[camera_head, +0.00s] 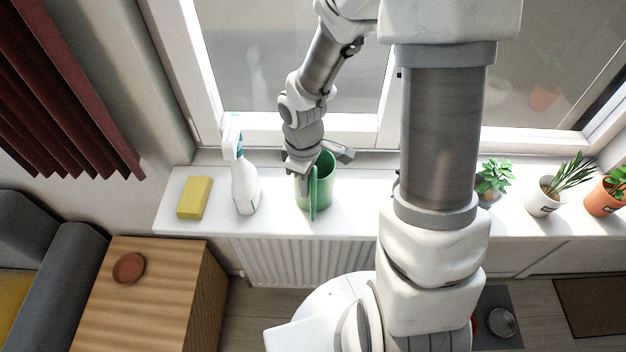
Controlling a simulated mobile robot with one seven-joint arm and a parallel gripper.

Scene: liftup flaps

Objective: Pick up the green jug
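The green jug (325,190) stands upright on the white windowsill, below the window. Its handle side faces towards me. My gripper (322,168) is directly over the jug, pointing down at its upper part. One finger reaches down over the jug's near left side and the other sticks out to the right above the rim. The fingers look spread apart. The jug's top left is partly hidden by my gripper. I cannot tell whether either finger touches the jug.
A white spray bottle (243,180) stands close to the left of the jug, with a yellow sponge (194,198) further left. Several potted plants (543,197) stand at the right of the windowsill (358,216). A wooden cabinet (150,300) with a brown dish (128,268) is at lower left.

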